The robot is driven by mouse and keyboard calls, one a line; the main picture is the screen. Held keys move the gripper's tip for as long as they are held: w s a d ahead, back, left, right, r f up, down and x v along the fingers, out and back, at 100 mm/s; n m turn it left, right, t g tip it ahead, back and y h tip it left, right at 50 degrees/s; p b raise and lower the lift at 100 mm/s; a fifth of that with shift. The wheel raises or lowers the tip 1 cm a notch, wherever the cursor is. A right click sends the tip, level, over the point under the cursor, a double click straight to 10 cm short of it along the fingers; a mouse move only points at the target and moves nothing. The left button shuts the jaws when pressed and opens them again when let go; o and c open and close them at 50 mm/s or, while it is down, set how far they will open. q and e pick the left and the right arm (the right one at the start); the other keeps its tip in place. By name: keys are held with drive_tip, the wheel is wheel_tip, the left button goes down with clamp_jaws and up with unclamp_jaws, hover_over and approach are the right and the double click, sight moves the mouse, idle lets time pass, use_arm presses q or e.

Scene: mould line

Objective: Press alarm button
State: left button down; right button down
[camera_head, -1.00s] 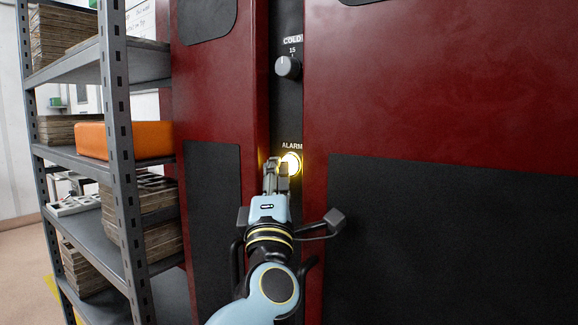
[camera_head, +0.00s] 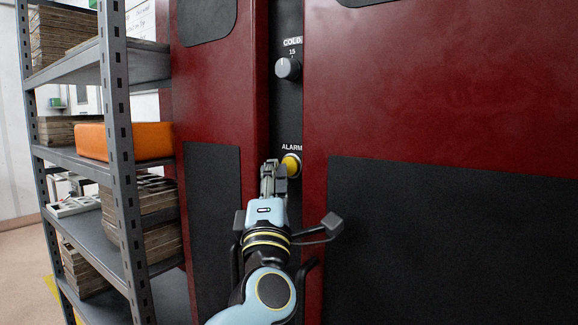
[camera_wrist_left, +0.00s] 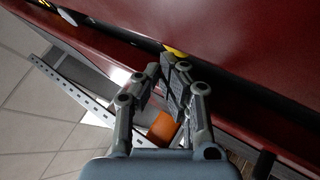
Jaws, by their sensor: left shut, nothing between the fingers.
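The alarm button (camera_head: 292,164) is a round yellow button below the word ALARM on the black strip of the dark red machine. It is not glowing now. My left gripper (camera_head: 270,166) is shut and empty, with its fingertips just left of and in front of the button, partly overlapping it. In the left wrist view the shut fingertips (camera_wrist_left: 178,68) point at the yellow button (camera_wrist_left: 174,51), which shows just beyond them. I cannot tell whether they touch. My right gripper is not in view.
The red machine's panels (camera_head: 440,80) stand on both sides. A grey metal shelf (camera_head: 116,110) with stacked boards and an orange box (camera_head: 140,141) stands close on the left.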

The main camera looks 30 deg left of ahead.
use_arm(q)
drive_tip(key=shift+s, duration=0.25)
drive_tip(key=s, duration=0.5)
drive_tip(key=shift+a+p, duration=0.25)
drive_tip(key=shift+p, duration=0.15)
idle(0.7)
